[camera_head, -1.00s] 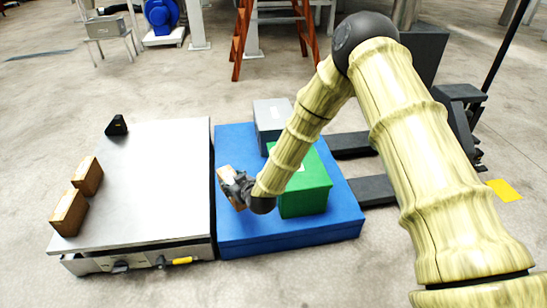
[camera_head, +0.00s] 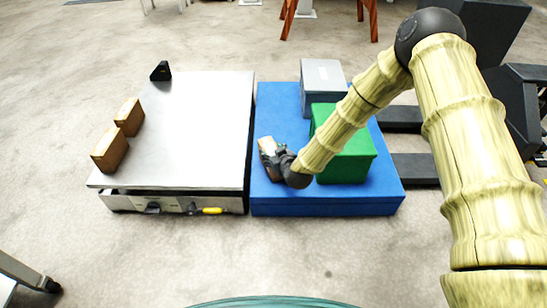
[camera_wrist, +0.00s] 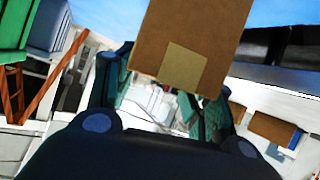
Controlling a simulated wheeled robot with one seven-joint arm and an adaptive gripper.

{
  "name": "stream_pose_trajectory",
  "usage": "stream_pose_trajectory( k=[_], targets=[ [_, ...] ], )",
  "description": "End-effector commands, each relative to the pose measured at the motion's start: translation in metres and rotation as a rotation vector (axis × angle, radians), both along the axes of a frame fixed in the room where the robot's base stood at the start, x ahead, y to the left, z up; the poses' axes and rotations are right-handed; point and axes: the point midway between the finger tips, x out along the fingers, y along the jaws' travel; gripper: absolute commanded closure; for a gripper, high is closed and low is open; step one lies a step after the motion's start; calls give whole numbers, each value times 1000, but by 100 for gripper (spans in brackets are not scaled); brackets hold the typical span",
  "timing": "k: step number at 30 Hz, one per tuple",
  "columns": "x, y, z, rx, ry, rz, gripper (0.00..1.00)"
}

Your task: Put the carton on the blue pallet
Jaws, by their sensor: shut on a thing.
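The carton (camera_wrist: 195,40) is a brown box with a paler square patch, large in the wrist view between the fingers of my gripper (camera_wrist: 160,95). In the head view my gripper (camera_head: 272,158) is shut on the carton (camera_head: 267,146), over the left part of the blue pallet (camera_head: 300,205). The carton is tilted. My gripper hides part of it, and I cannot tell whether it touches the pallet. A green box (camera_head: 350,165) stands on the pallet just right of my gripper, and a grey box (camera_head: 321,80) stands behind it.
A steel-topped table (camera_head: 195,120) adjoins the pallet on the left. Two brown boxes, a nearer one (camera_head: 109,152) and a farther one (camera_head: 130,116), and a black piece (camera_head: 160,71) sit along its left edge. The pallet's front left is bare. Dark forks (camera_head: 412,168) lie to the right.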

Motion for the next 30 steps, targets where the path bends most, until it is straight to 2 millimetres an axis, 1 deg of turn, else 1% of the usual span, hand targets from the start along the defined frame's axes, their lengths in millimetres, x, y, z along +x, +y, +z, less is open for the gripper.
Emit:
stream_pose_trajectory(
  k=[1,11,12,15,26,30],
  targets=[
    [1,0,-5,1,-3,-1,100],
    [1,0,-6,1,-3,-1,100],
    [0,0,-6,0,-1,0,42],
    [0,0,-6,0,-1,0,24],
    [0,0,-5,0,-1,0,24],
    [-8,-3,2,0,-1,0,24]
  ],
)
